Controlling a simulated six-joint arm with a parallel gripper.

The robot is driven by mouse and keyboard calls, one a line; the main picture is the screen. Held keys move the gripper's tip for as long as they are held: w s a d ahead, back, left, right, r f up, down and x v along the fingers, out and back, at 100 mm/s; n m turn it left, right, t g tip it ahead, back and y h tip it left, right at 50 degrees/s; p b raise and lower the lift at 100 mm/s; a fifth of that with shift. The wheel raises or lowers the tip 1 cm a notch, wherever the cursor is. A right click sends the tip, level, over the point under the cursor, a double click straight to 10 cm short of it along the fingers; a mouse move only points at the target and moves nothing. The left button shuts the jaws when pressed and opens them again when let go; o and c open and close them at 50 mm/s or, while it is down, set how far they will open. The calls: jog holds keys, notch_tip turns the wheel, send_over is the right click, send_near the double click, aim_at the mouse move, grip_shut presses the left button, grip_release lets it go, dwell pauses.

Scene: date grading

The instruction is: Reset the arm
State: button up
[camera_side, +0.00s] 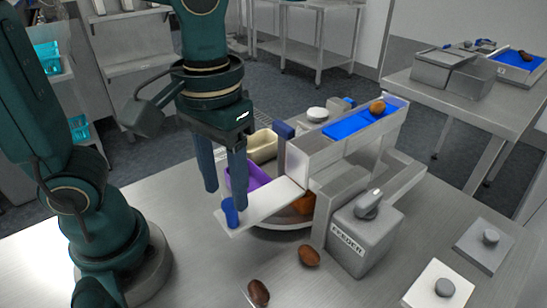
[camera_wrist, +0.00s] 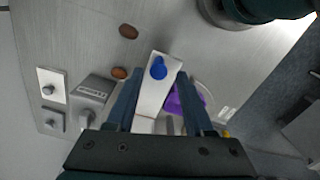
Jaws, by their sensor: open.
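My gripper (camera_side: 224,196) hangs pointing down over the sorting station, its two dark blue fingers apart with nothing between them. It also shows open in the wrist view (camera_wrist: 158,82). The fingers are near the white chute plate (camera_side: 262,204), which has a blue peg (camera_side: 230,212) at its outer end. In the wrist view the blue peg (camera_wrist: 158,68) appears between the fingertips. A brown date (camera_side: 377,107) lies on the blue belt (camera_side: 350,125). Two more dates lie on the table, one near the feeder (camera_side: 309,256) and one at the front (camera_side: 259,292).
A grey feeder box (camera_side: 362,240) with a knob stands to the right. Two plates with grey knobs, one white (camera_side: 425,290) and one grey (camera_side: 485,257), lie at the front right. The front left table is clear.

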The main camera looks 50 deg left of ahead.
jog(key=shift+w+a+r, duration=0.1)
jog(key=shift+a+r, duration=0.2)
jog(key=shift+s+a+r+n+t, duration=0.15)
jog(key=shift+a+r+n+t, duration=0.1)
jog(key=shift+a+t, duration=0.25)
jog(key=shift+s+a+r+n+t, duration=0.15)
jog(key=shift+a+n+t, duration=0.1)
jog(key=shift+a+t, duration=0.25)
jog(key=a+m+t, duration=0.2)
jog(key=a+f+m+t, duration=0.1)
jog(key=m, duration=0.1)
jog(key=shift+w+f+t, duration=0.1)
jog(key=shift+w+t, duration=0.15)
jog(key=shift+t, duration=0.05)
dwell(1.2)
